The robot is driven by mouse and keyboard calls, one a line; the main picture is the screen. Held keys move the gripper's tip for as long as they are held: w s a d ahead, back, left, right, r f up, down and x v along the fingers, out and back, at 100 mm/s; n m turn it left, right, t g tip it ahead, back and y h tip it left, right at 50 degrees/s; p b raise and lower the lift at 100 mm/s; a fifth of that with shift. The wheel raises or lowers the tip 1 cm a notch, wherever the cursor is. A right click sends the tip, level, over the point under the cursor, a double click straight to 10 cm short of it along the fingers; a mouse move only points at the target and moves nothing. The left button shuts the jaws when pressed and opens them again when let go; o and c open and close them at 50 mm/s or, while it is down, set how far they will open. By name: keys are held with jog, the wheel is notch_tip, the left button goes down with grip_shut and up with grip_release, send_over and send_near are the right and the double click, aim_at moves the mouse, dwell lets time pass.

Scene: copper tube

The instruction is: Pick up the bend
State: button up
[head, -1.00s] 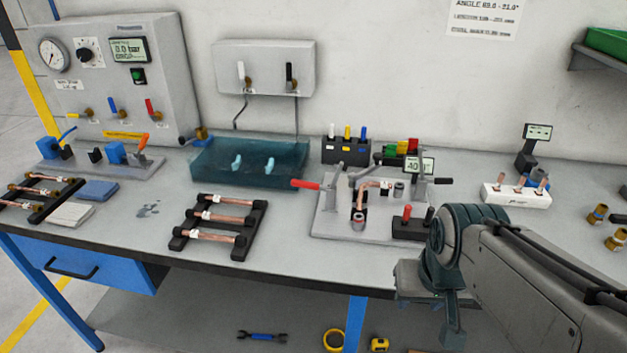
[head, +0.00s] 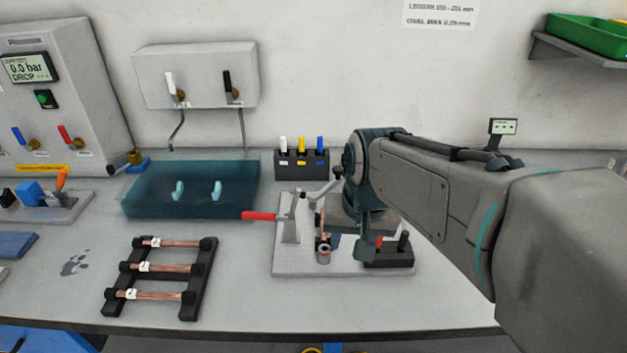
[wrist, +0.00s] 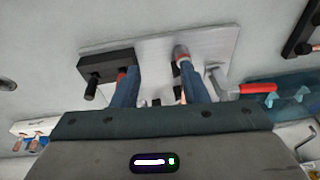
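The copper bend (head: 322,228) is in the fixture on the light grey plate (head: 292,262). In the head view my gripper and arm hide much of it, with a copper part and a grey-ended fitting showing at the left of the gripper. My gripper (head: 350,238) points down over the plate. In the wrist view my gripper (wrist: 158,68) has its two blue fingers well apart. A small copper piece (wrist: 181,97) shows beside the right finger; I cannot tell how much of the bend lies between the fingers.
A red-handled clamp (head: 262,216) stands left of my gripper. A dark block with red and black pegs (head: 388,256) sits close on its right. A rack of copper tubes (head: 200,285), a blue-green tank (head: 150,205) and a peg holder (head: 302,168) stand around the plate.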

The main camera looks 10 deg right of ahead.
jog(key=w+d+r+m+y+p, duration=0.1)
jog(key=w+r+m, duration=0.25)
jog(key=w, duration=0.45)
jog(key=w+d+r+m, duration=0.1)
jog(key=w+r+m, duration=0.1)
jog(key=w+m, duration=0.45)
jog(key=shift+n+g, duration=0.4)
jog(key=shift+n, duration=0.3)
jog(key=w+f, duration=0.1)
jog(key=f, duration=0.3)
jog(key=w+f, duration=0.1)
jog(key=f, duration=0.4)
jog(key=w+f+p, duration=0.1)
jog(key=w+f, duration=0.1)
jog(key=f, duration=0.2)
jog(key=shift+w+a+f, duration=0.1)
jog(key=shift+a+f, duration=0.05)
jog(key=shift+a, duration=0.25)
grip_shut()
